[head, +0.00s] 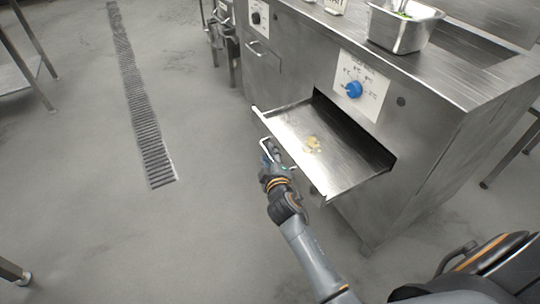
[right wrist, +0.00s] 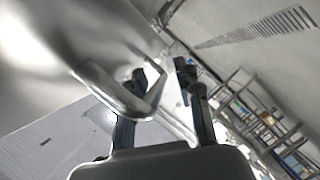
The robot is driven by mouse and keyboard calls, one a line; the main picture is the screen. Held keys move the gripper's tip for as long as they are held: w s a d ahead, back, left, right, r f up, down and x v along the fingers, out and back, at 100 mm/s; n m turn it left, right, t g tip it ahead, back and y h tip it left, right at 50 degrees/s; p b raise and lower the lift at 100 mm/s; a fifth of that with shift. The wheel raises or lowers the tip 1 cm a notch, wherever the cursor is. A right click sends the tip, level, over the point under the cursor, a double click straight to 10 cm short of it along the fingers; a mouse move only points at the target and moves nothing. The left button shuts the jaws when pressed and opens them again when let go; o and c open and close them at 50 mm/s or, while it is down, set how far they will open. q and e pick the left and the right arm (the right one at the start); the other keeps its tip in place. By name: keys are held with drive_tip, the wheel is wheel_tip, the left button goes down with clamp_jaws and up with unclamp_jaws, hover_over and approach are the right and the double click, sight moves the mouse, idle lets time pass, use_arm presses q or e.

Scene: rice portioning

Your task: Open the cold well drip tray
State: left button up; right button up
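The cold well drip tray (head: 345,165) is a flat steel drawer, pulled well out of its slot in the steel counter, with a small yellowish residue on it. Its bar handle (head: 283,158) is on the front, and it also shows in the right wrist view (right wrist: 112,93). My right gripper (head: 270,160) is at this handle. In the right wrist view its two fingers (right wrist: 163,88) stand apart, with part of the handle loop at the left finger and a visible gap to the right finger. My left gripper is not in view.
Above the tray slot is a panel with a blue knob (head: 354,90). A steel pan (head: 403,32) with something green sits on the counter top (head: 465,95). A floor drain grate (head: 142,115) runs at left. The floor before the tray is clear.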

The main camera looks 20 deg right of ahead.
drive_tip(key=v, duration=1.2)
idle(0.3)
